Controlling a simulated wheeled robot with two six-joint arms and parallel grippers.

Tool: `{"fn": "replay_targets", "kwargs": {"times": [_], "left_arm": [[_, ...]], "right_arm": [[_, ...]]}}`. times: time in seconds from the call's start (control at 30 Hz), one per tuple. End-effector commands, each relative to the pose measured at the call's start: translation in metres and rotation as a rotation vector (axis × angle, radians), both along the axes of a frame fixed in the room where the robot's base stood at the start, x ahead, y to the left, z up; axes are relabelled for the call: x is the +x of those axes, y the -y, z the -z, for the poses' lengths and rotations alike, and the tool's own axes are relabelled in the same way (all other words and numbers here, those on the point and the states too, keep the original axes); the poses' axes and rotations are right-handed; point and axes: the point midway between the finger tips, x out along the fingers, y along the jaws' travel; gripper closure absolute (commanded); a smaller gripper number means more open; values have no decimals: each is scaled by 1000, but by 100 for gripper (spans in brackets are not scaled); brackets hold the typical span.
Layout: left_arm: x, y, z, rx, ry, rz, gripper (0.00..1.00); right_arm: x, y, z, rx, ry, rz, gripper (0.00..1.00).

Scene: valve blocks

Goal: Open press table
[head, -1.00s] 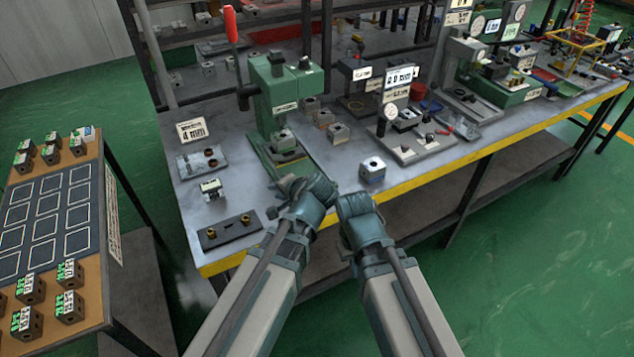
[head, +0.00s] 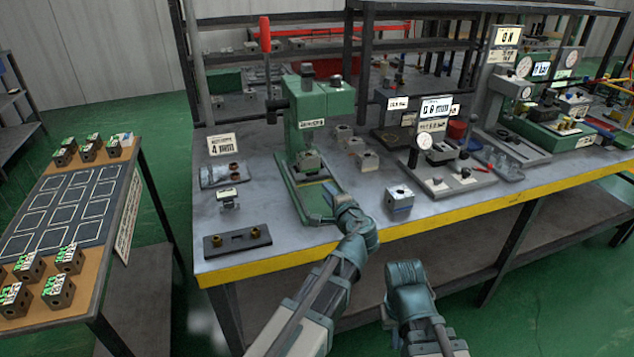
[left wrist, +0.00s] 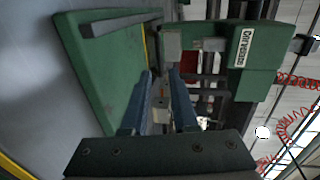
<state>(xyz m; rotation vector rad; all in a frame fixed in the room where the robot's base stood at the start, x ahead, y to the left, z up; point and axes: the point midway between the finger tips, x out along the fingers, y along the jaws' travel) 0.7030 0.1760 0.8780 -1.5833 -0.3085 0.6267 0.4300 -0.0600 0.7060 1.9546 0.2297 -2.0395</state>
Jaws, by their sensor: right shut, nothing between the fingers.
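The green press (head: 322,125) stands near the left end of the workbench, with a red-handled lever (head: 265,35) up on its left. Its green base plate (head: 300,200) reaches toward the bench's front edge. My left gripper (head: 325,207) is at the front of this base; contact cannot be told. In the left wrist view the press (left wrist: 225,45) and its base (left wrist: 110,75) appear turned sideways, and my two blue fingers (left wrist: 160,78) are apart with a gap between them. My right gripper (head: 390,312) is shut and empty in front of the bench, its fingers mostly hidden.
A dark plate with two brass parts (head: 238,240) lies left of the press base. A small grey block (head: 399,198) sits to its right. A gauge stand (head: 440,165) is further right. A side table (head: 125,185) with several small blocks stands left. The bench has a yellow front edge (head: 480,220).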

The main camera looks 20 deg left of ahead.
Motion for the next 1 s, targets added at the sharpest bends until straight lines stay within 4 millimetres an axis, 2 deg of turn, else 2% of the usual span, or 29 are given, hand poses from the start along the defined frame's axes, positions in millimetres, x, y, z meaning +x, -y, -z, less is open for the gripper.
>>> {"fn": "replay_targets", "kwargs": {"times": [0.03,0.2,0.5,0.7,1.0], "left_arm": [[13,-6,5,0,0,-2,73],[42,-26,13,-1,-1,-3,73],[78,-51,21,0,-1,-1,73],[87,-58,23,-1,0,0,73],[88,-59,23,-1,0,0,73]], "right_arm": [[0,0,5,0,0,0,100],[0,0,12,0,0,0,100],[0,0,21,0,0,0,100],[0,0,23,0,0,0,100],[0,0,23,0,0,0,100]]}}
